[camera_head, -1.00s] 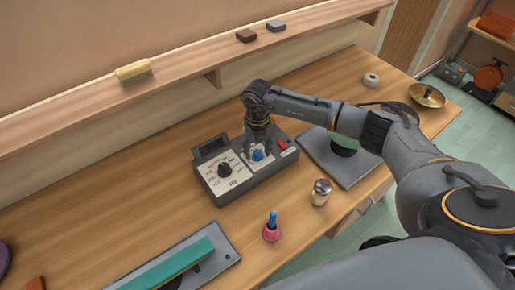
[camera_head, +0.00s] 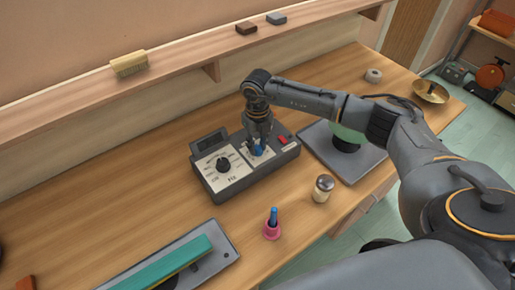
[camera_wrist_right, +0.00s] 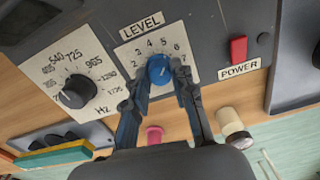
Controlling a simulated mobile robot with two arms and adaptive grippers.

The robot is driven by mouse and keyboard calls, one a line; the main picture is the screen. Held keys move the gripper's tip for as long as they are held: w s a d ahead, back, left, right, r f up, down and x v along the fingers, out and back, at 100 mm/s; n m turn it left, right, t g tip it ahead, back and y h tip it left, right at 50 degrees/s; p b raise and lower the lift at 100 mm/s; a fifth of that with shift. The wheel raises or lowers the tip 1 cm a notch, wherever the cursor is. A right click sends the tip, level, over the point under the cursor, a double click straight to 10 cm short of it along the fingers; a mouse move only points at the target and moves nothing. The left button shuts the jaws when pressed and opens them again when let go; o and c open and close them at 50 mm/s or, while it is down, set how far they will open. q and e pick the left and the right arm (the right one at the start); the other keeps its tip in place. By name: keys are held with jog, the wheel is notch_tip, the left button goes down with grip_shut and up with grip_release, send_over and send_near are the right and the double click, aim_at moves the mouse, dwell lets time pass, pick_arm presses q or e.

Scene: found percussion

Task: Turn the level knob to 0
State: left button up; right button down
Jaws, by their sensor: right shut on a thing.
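The level knob (camera_wrist_right: 159,69) is blue, on a white plate marked LEVEL with numbers, 2 through 7 among those showing. It sits on the grey control box (camera_head: 210,183) on the bench. My right gripper (camera_wrist_right: 160,82) is shut on the knob, one finger at each side. In the head view the right gripper (camera_head: 258,147) reaches down from above and partly hides the blue knob. A small pale mark shows on the knob's top, but I cannot tell exactly which number it points at. My left gripper is not in view.
A black Hz knob (camera_wrist_right: 78,91) is left of the level knob, and a red power switch (camera_wrist_right: 239,49) is right. A grey plate with a green pad (camera_head: 347,134), a small jar (camera_head: 322,188) and a pink-based blue item (camera_head: 272,224) stand nearby.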

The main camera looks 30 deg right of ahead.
jog(key=n+b, duration=0.9)
jog(key=shift+f, duration=0.2)
jog(key=n+b, duration=0.5)
jog(key=n, duration=0.1)
jog(key=n+b, duration=0.2)
jog(key=n, duration=0.2)
jog(key=shift+r, duration=0.1)
jog(key=n+b, duration=0.2)
jog(key=n, duration=0.2)
jog(key=shift+n, duration=0.3)
jog(key=n+b, duration=0.2)
jog(key=n, duration=0.2)
jog(key=shift+r+n, duration=0.1)
jog(key=shift+n, duration=0.2)
jog(key=n, duration=0.4)
jog(key=shift+b, duration=0.4)
jog(key=c, duration=1.1)
grip_release()
